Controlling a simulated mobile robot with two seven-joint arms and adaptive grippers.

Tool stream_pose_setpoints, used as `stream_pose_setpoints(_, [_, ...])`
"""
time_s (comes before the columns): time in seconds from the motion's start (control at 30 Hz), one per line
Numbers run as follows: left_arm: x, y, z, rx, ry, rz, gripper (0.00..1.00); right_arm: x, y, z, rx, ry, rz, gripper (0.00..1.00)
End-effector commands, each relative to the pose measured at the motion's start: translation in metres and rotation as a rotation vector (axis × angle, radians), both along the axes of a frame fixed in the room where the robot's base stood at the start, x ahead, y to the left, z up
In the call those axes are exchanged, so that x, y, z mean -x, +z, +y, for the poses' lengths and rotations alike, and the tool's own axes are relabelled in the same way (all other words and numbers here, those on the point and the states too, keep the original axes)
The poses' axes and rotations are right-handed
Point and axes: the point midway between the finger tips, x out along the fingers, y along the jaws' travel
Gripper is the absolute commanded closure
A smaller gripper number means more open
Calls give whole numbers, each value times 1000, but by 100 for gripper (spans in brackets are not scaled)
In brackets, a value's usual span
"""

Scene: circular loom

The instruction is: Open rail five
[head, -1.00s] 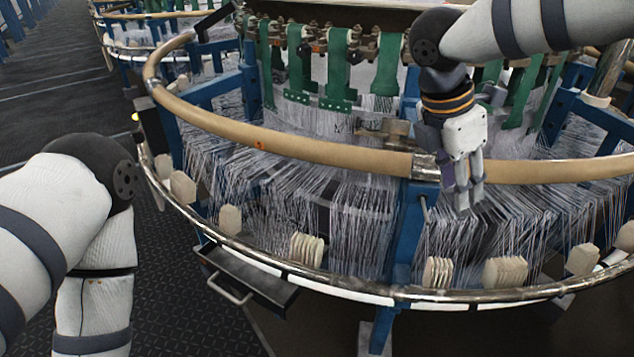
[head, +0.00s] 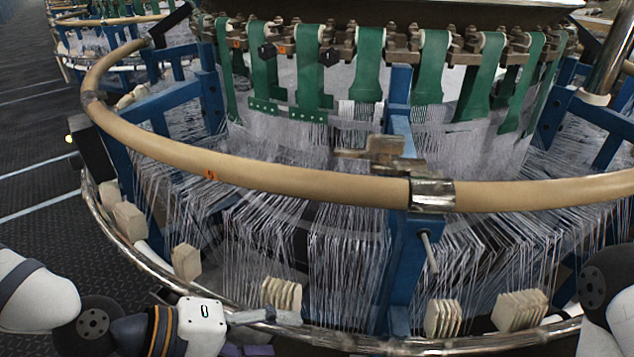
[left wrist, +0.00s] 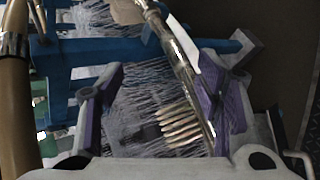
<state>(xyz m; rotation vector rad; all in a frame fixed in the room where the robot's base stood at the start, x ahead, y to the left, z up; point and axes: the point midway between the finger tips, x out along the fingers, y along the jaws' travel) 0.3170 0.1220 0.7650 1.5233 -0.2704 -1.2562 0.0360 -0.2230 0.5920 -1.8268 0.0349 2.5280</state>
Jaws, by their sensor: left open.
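The tan tubular rail (head: 290,178) curves around the loom's front, with a metal joint sleeve (head: 432,193) on it at centre right. Below it runs a thin metal rail (head: 135,250), which also shows in the left wrist view (left wrist: 180,60). I cannot tell which rail is number five. My left gripper (head: 275,332) is low at the lower metal rail, left of the blue post. In the left wrist view my left gripper (left wrist: 160,85) has its purple fingers spread, with the metal rail and pale tabs (left wrist: 180,125) between them. My right gripper is out of view.
A blue post (head: 405,250) with a short metal pin (head: 429,252) stands under the joint sleeve. Thin threads (head: 345,240) fill the space behind the rails. Green straps (head: 368,62) hang above. Dark floor (head: 35,150) is free at the left.

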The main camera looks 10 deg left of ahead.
Motion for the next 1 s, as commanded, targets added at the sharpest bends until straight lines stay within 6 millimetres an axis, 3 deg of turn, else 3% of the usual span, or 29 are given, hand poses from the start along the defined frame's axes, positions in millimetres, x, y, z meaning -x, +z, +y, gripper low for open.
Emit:
stream_pose_setpoints(0.03, [-29,20,11,87,74,-76,41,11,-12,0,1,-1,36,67])
stream_pose_setpoints(0.13, [-70,76,40,214,178,-251,41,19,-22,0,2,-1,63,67])
stream_pose_setpoints(0.2, [-85,105,62,265,237,-350,41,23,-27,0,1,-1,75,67])
stream_pose_setpoints(0.33, [-96,137,91,314,309,-461,41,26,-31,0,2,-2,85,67])
stream_pose_setpoints(0.43, [-99,146,97,322,325,-489,41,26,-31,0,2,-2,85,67])
stream_pose_setpoints(0.57, [-107,148,89,322,318,-490,41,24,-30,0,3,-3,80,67])
stream_pose_setpoints(1.0, [-170,140,40,318,321,-484,41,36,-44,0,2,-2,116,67])
